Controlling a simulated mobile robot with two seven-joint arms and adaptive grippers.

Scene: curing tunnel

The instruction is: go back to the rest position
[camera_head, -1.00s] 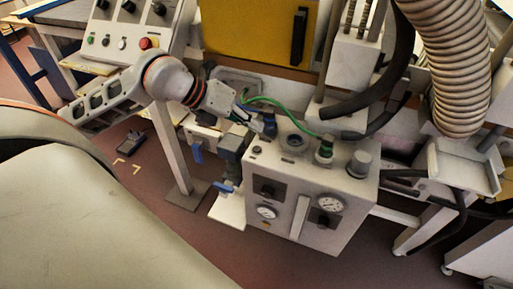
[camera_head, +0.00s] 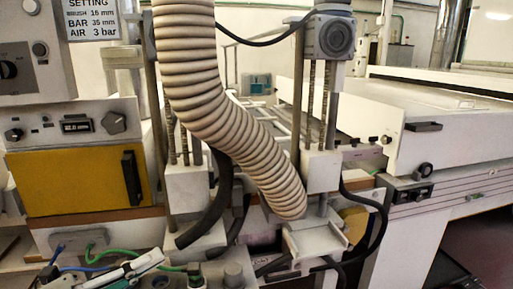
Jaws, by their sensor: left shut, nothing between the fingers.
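My left gripper (camera_head: 143,264) shows at the bottom left, partly cut off by the lower edge of the picture. Its fingers are closed with nothing between them. It is close to the green hose (camera_head: 105,254) and the blue hose (camera_head: 75,268), above the left end of the control box; I cannot tell whether it touches the hoses. Most of my left arm is out of view. My right gripper is not in view.
A green-ended fitting (camera_head: 195,274) and a grey knob (camera_head: 233,273) stand right of the gripper. A ribbed duct (camera_head: 215,110) hangs in the middle. A yellow panel (camera_head: 75,182) is at left, a white machine (camera_head: 460,140) at right.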

